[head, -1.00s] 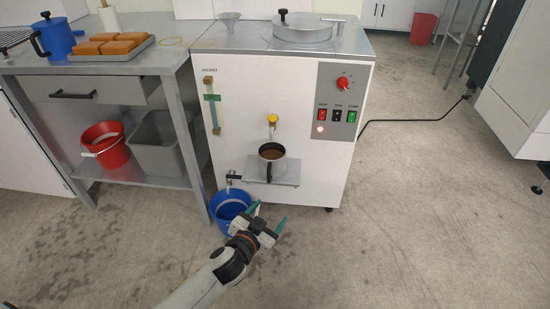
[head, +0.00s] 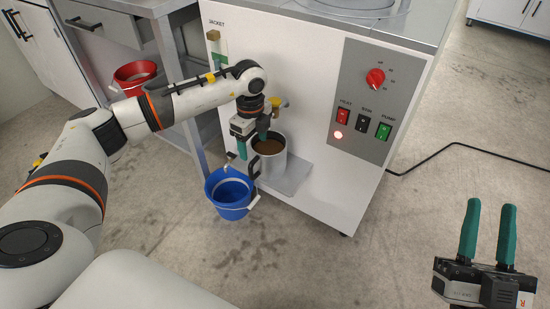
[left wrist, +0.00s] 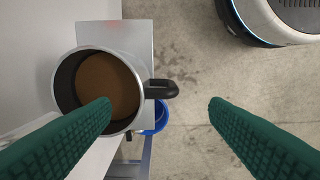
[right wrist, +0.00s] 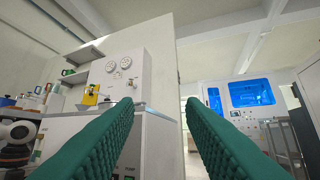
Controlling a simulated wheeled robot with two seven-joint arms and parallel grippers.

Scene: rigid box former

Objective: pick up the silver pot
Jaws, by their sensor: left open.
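The silver pot (head: 270,160), filled with brown liquid, stands upright on the small metal shelf (head: 292,178) at the machine's front. Its black handle (head: 254,165) faces the front left. In the left wrist view, the pot (left wrist: 64,92) is at left and its handle (left wrist: 160,89) reaches between my fingers. My left gripper (head: 252,146) is open close above the handle, with one finger over the pot's side; I cannot tell whether it touches. My right gripper (head: 491,206) is open and empty at the lower right, away from the pot.
A blue bucket (head: 229,196) stands on the floor below the shelf. The yellow-handled tap (head: 279,103) is just above the pot. The machine's control panel (head: 377,105) is to the right. A red bucket (head: 136,74) sits under the left table.

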